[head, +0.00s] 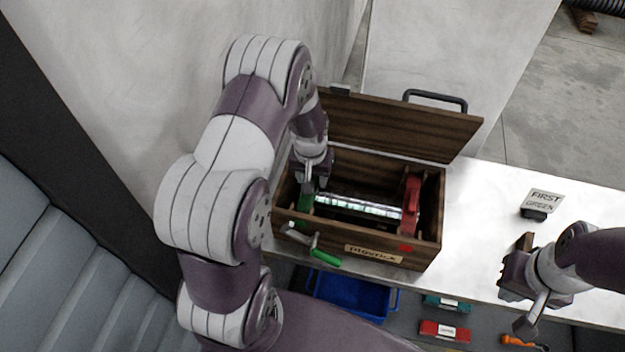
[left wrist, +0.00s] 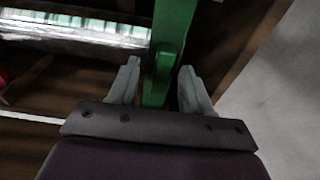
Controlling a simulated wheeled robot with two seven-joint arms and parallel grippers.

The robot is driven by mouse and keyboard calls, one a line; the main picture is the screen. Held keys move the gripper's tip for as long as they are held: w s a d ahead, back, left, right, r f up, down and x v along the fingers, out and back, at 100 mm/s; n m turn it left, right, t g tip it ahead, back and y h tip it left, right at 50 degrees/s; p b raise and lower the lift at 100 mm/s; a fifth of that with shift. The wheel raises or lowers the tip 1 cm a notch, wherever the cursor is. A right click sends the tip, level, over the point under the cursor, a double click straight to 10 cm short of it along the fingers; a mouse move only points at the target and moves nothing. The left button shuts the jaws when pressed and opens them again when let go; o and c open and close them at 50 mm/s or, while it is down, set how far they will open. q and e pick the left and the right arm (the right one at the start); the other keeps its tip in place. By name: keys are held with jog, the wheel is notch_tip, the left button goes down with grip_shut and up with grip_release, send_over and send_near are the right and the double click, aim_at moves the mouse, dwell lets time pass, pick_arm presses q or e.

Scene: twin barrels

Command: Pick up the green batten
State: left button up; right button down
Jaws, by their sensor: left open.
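The green batten (head: 306,197) stands at the left end inside an open wooden box (head: 345,252), partly hidden by my left gripper (head: 308,186). In the left wrist view the green batten (left wrist: 168,45) runs down between the two grey fingers of my left gripper (left wrist: 157,85). The fingers are open, one on each side, with a visible gap at each. My right gripper (head: 522,290) is over the white bench at the right, apart from the box. Its fingertips are unclear, and I cannot tell if it is open.
A shiny roller (head: 357,206) spans from the green batten towards a red batten (head: 411,203). The box's lid (head: 400,128) is raised behind. A green-handled crank (head: 325,257) sticks out in front. A blue bin (head: 350,297) sits below.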

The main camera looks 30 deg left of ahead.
pick_arm(q)
jog(key=shift+a, duration=0.15)
grip_shut()
